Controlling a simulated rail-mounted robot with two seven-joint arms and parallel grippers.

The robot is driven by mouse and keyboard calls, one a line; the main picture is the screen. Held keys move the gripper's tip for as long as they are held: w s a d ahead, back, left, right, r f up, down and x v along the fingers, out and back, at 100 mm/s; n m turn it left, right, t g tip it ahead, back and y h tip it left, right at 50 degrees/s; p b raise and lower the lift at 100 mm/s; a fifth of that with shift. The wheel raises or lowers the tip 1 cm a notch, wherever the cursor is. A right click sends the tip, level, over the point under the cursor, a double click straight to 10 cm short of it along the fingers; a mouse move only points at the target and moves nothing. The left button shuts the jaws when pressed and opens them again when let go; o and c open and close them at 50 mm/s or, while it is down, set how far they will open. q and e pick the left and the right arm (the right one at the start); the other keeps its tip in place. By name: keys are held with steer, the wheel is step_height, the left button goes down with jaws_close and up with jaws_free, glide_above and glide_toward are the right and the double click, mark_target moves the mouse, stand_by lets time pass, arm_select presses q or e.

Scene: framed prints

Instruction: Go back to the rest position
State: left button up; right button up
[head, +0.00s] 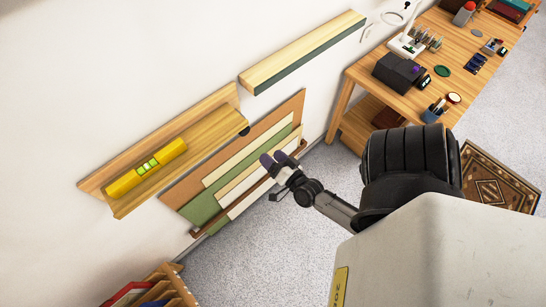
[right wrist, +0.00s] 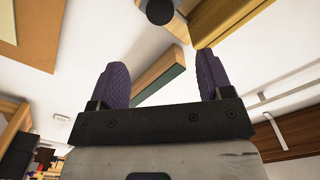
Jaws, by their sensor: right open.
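My right gripper (head: 273,161) is in the middle of the head view, in front of the boards leaning at the wall. In the right wrist view its two purple fingers (right wrist: 162,85) stand apart with nothing between them. The gripper is open and empty. My left gripper is in neither view.
A wooden ledge (head: 215,135) on the wall holds a yellow level (head: 146,171). A second shelf (head: 305,52) is mounted to its right. Leaning boards (head: 200,206) stand below. A wooden workbench (head: 440,50) with tools is at upper right, beside a patterned rug (head: 500,178). Grey floor (head: 290,240) is clear.

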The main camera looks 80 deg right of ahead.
stand_by(0.3)
steer(key=s+a+f+n+g+y, duration=0.1)
steer(key=a+f+n+g+y, duration=0.6)
steer(key=a+f+n+y, duration=0.15)
steer(key=s+a+r+n+g+y, duration=0.2)
steer(key=s+a+r+n+g, duration=0.2)
steer(key=a+g, duration=0.15)
steer(key=a+r+n+p, duration=0.2)
steer(key=r+p, duration=0.6)
steer(key=r, duration=0.4)
steer(key=a+r+n+p, duration=0.2)
steer(key=a+r+p, duration=0.2)
steer(key=r+p, duration=0.5)
step_height(320, 180, up, 3)
steer(key=shift+w+r+t+h, duration=0.1)
steer(key=shift+w+t+h, duration=0.05)
steer(key=shift+t+h, duration=0.25)
